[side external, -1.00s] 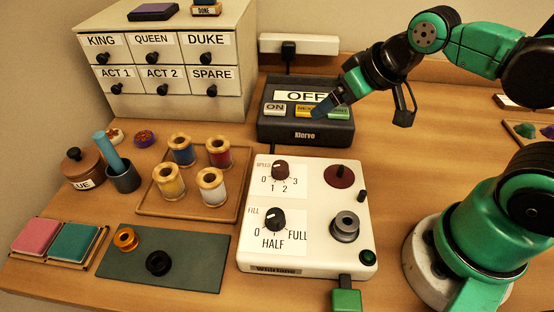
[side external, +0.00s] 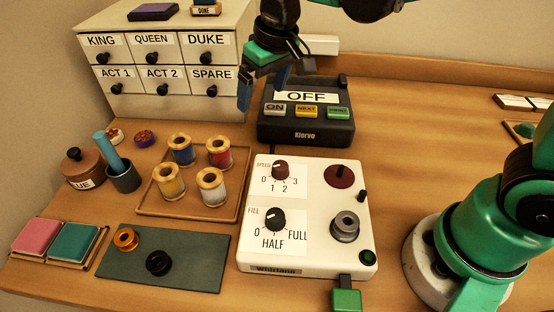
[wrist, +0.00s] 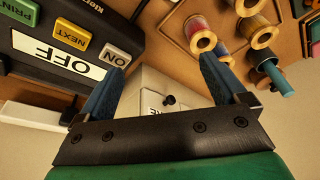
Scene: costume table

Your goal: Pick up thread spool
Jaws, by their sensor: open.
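Several wooden thread spools stand upright on a shallow wooden tray (side external: 222,217): a blue one (side external: 182,152), a red one (side external: 219,154), a yellow one (side external: 171,184) and a white one (side external: 211,188). In the wrist view, the red spool (wrist: 201,36) and other spools show at the upper right. My gripper (side external: 263,98) is open and empty, in the air between the drawer cabinet and the black box, above and behind the tray. Its blue fingers (wrist: 162,80) show spread apart in the wrist view, with nothing between them close by.
The black Klervo box (side external: 306,127) reads OFF. The white winder (side external: 306,237) stands right of the tray. The drawer cabinet (side external: 165,103) is behind. A lidded pot (side external: 84,170) and dark cup (side external: 123,178) stand left. A green mat (side external: 199,262) lies in front.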

